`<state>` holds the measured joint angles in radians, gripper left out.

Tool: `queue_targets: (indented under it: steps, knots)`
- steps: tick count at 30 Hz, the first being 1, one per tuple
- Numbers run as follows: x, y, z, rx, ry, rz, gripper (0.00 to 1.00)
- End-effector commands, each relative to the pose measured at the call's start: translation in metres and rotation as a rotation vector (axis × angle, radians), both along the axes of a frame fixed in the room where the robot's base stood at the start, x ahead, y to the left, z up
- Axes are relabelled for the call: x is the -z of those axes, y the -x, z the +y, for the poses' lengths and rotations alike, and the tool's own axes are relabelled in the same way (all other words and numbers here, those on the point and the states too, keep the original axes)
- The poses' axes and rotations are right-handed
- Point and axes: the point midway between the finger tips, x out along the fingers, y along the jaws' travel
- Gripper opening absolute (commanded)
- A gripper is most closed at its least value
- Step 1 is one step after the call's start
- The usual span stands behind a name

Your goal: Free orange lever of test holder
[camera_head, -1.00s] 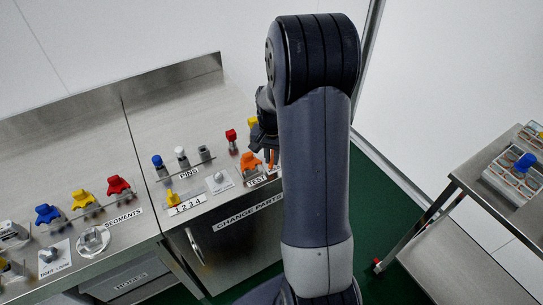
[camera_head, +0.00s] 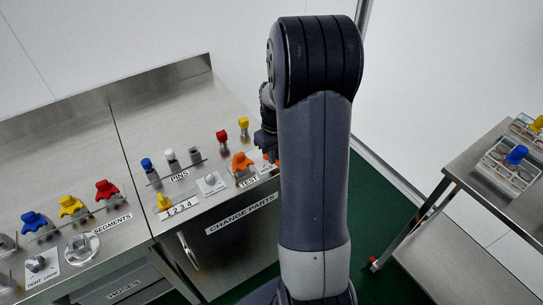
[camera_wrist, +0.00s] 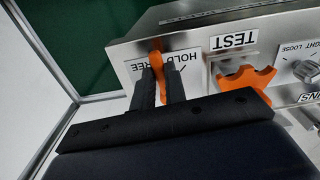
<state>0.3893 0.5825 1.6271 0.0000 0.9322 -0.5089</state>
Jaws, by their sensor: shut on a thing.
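The orange lever (camera_wrist: 157,63) of the test holder stands on a white plate (camera_wrist: 185,73) lettered HOLD and FREE, upside down in the wrist view. My gripper (camera_wrist: 161,84) has its two dark fingers on either side of the lever and is shut on it. The lever hides part of the lettering, so its exact setting is hard to tell. An orange knobbed piece (camera_wrist: 245,84) sits in the holder beside the TEST label (camera_wrist: 233,41); it also shows in the head view (camera_head: 241,161). In the head view my arm hides most of the gripper and the lever.
A tight/loose dial (camera_wrist: 306,69) is beside the orange piece. Red (camera_head: 222,137) and yellow (camera_head: 243,123) pieces stand behind it on the steel bench. Blue (camera_head: 147,164) and white pins stand further left. A cart (camera_head: 465,168) with a tray is at the right, across green floor.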

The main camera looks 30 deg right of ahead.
Motion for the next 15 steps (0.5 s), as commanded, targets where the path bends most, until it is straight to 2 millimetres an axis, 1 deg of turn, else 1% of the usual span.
queue_targets:
  steps: [6,15]
  knots:
    - [0.000,-0.002,-0.009,-0.202,0.001,-0.001,0.00]
    - [0.000,-0.007,-0.017,-0.440,0.001,-0.001,0.00]
